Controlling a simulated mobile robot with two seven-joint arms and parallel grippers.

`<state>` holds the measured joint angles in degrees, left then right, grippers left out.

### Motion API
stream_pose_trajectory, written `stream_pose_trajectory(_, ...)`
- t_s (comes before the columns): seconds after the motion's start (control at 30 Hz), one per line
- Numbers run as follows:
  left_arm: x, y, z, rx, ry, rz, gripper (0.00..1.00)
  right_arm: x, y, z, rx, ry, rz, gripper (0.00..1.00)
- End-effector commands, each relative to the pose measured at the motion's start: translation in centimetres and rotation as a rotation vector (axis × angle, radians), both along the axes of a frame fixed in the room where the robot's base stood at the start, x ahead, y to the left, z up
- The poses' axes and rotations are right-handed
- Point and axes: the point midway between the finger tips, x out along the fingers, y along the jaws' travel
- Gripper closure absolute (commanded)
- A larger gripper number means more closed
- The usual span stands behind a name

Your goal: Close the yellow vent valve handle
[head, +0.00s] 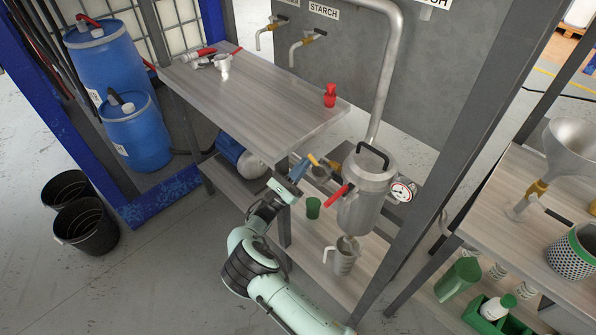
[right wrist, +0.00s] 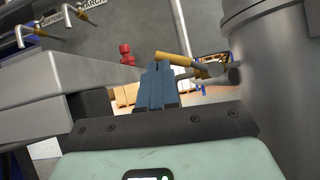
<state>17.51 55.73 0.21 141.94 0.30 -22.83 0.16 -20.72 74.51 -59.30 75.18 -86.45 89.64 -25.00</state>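The yellow vent valve handle (head: 313,159) is a short lever on a small valve at the left side of the steel vessel (head: 368,190). In the right wrist view the handle (right wrist: 174,61) slants down to the right toward the valve body. My right gripper (head: 299,171) has blue fingers, which look closed together with nothing visible between them. In the right wrist view its fingertips (right wrist: 160,70) are just below the handle's free end; whether they touch it I cannot tell. My left gripper is not in view.
A red-handled lever (head: 337,195) and a gauge (head: 401,191) are on the vessel. The workbench (head: 262,100) stands left of it, with a red item (head: 330,95) near its corner. A green cup (head: 313,208) and a metal jug (head: 345,257) are below. A frame post (head: 440,150) is on the right.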

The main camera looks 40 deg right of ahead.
Motion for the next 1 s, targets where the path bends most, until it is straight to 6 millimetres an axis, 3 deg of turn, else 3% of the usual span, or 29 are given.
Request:
stream_pose_trajectory(0.43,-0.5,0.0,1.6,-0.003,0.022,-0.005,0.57,-0.6,-0.2,3.1,-0.001,-0.015,-0.001,1.00)
stream_pose_trajectory(0.7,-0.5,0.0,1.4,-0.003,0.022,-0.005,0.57,-1.5,-0.3,4.4,0.021,-0.281,-0.002,1.00)
stream_pose_trajectory(0.87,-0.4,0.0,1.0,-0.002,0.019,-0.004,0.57,-2.2,-0.3,4.9,0.023,-0.278,-0.002,1.00)
stream_pose_trajectory(1.0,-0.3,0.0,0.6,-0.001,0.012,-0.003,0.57,-2.7,-0.4,5.3,0.040,-0.475,-0.001,1.00)
